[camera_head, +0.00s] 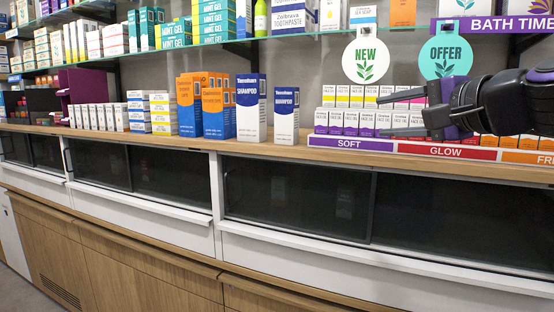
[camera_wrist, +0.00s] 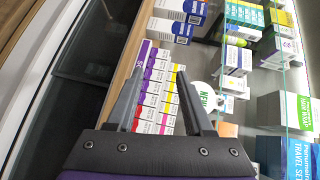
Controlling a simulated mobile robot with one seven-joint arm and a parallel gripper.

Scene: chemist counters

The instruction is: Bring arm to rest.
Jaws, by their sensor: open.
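My gripper (camera_head: 408,112) is at the right of the head view, in front of the rows of small face gel boxes. It points left and its dark fingers are apart. In the wrist view my gripper (camera_wrist: 158,98) shows two spread fingers with nothing held between them. Small boxes with purple, yellow, pink and red bands (camera_wrist: 155,95) lie beyond the fingers. Whether the fingers touch any box cannot be told, but no box is seen gripped. My arm reaches in from the right edge of the head view.
A wooden counter (camera_head: 190,143) runs across, with shampoo boxes (camera_head: 286,115) and orange-blue boxes (camera_head: 217,112) on it. Round NEW (camera_head: 366,60) and OFFER (camera_head: 446,57) signs hang near my gripper. A glass shelf (camera_head: 300,34) with products is above. Space before the counter looks free.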

